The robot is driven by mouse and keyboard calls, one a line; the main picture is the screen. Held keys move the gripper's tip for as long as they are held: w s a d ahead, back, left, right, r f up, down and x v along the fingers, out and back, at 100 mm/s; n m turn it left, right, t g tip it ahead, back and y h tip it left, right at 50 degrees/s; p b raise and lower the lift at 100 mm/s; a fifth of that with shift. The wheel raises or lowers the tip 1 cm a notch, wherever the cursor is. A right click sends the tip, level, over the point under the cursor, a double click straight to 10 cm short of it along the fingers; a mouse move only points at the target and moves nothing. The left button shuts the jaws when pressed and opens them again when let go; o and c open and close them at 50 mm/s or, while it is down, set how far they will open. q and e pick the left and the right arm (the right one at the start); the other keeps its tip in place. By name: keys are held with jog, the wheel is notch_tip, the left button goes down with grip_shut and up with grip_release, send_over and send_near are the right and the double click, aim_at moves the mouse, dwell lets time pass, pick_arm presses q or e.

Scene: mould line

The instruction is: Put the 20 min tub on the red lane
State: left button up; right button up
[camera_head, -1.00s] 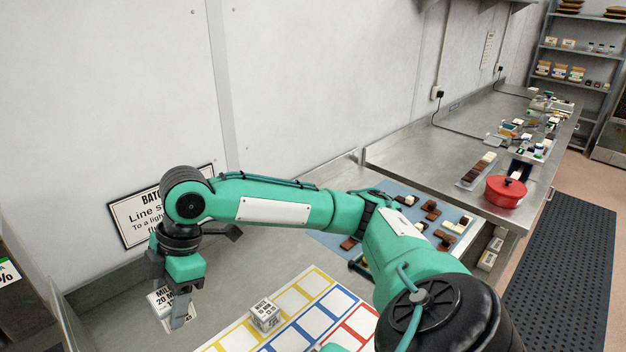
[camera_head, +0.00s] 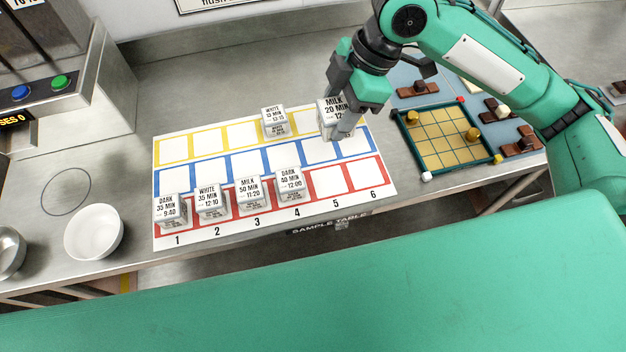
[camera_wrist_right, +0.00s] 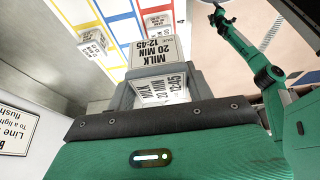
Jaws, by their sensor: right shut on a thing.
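My right gripper (camera_head: 343,130) is shut on the 20 min tub (camera_head: 333,104), a white block labelled MILK 20 MIN. It holds the tub at the mat's far right corner; contact below is hidden. The right wrist view shows the tub (camera_wrist_right: 152,55) label between the fingers. The red lane (camera_head: 328,181) is the mat's near row. Tubs stand on its cells 1, 2, 3 and 4; cells 5 and 6 are bare. In the wrist view, a green arm of mine (camera_wrist_right: 255,62) reaches to the top; its gripper is too small to read.
A white tub (camera_head: 273,121) stands on the yellow lane. The blue lane looks bare of tubs. A yellow gridded tray (camera_head: 440,137) and brown pieces lie on a blue mat to the right. A white bowl (camera_head: 94,232) is at left.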

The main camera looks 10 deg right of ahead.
notch_tip(320, 180, down, 15)
jog(key=shift+a+f+p, duration=0.1)
jog(key=shift+p, duration=0.65)
notch_tip(320, 180, down, 4)
jog(key=shift+f+p, duration=0.1)
jog(key=shift+p, duration=0.2)
jog(key=o, duration=1)
jog(key=b+v, duration=0.2)
jog(key=v, duration=1)
